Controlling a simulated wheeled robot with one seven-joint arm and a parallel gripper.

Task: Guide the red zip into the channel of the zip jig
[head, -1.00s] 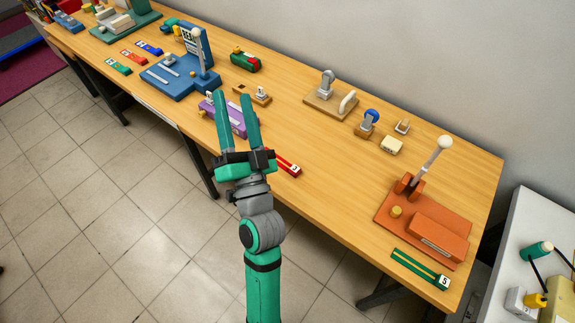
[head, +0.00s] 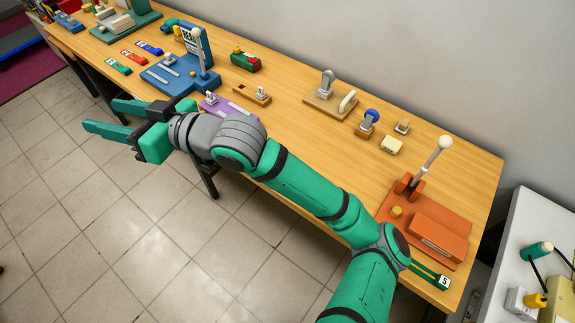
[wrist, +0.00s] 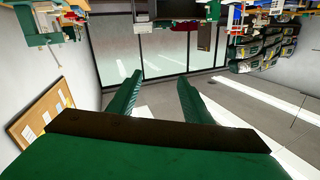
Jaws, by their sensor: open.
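A red strip with a white tag (head: 134,57), which looks like a zip, lies flat toward the far left of the table. A second red tagged strip seen earlier near the table's front edge is now hidden behind my arm. I cannot tell for sure which fixture is the zip jig. A purple block (head: 214,103) at the front edge is partly covered by my arm. A blue fixture with pale grooves and a lever (head: 165,82) stands behind my gripper. My gripper (head: 103,115) is open and empty, left of the purple block; its fingers also show in the wrist view (wrist: 160,78).
Green (head: 118,66) and blue (head: 149,47) strips flank the visible red one. An orange lever fixture (head: 430,232) stands at the right end, with a green strip (head: 440,280) before it. Small fixtures line the back.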

